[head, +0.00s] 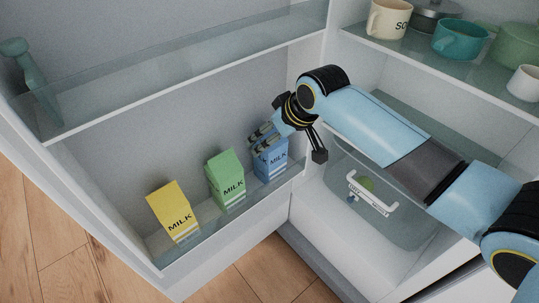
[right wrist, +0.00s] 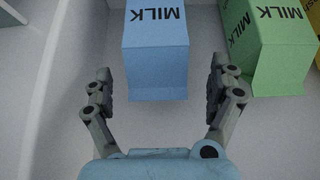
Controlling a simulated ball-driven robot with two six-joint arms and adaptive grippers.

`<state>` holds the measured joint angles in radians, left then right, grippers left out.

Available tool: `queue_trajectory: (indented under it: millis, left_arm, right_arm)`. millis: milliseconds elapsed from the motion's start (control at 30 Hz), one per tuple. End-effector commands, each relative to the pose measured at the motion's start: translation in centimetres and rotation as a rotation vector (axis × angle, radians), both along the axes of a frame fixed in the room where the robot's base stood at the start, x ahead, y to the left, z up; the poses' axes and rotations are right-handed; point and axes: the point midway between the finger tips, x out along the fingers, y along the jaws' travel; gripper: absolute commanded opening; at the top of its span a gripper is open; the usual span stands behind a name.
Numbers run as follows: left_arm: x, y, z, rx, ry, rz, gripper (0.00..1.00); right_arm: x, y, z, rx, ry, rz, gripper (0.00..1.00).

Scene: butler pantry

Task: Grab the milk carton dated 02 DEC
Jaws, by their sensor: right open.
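Three milk cartons stand in the lower door shelf: yellow (head: 172,212) at left, green (head: 226,180) in the middle, blue (head: 272,164) at right. Each is marked MILK; I cannot read any date. My right gripper (head: 260,138) is at the top of the blue carton, partly covering it. In the right wrist view the gripper (right wrist: 162,78) is open, with one finger on each side of the blue carton's (right wrist: 157,60) near end and clear space between. The green carton (right wrist: 268,45) is just right of it there. My left gripper is not in view.
The door shelf's clear front rail (head: 215,228) runs before the cartons. An upper door shelf (head: 190,75) is above. To the right are a fridge shelf with mugs and pots, including a teal pot (head: 460,38), and a clear drawer with a white handle (head: 368,193).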

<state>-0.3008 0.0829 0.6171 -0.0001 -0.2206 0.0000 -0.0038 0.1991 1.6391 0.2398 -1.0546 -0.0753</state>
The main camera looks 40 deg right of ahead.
Motion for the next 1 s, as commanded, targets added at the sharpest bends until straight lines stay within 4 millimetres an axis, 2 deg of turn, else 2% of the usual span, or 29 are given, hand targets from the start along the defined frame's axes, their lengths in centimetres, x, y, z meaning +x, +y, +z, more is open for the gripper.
queue_trajectory:
  millis: [100,200,500,1000]
  left_arm:
    - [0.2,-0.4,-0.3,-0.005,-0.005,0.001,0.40]
    - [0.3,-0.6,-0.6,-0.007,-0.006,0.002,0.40]
    - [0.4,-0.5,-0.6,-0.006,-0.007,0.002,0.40]
    - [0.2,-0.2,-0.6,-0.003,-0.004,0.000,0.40]
  right_arm:
    - [0.8,-0.3,-2.0,0.001,0.002,-0.002,0.91]
    - [1.5,-0.2,-2.9,0.000,0.001,-0.001,0.91]
    - [1.7,-0.2,-3.3,0.001,0.000,-0.001,0.90]
    - [1.7,-0.2,-3.3,0.001,0.000,-0.001,0.24]
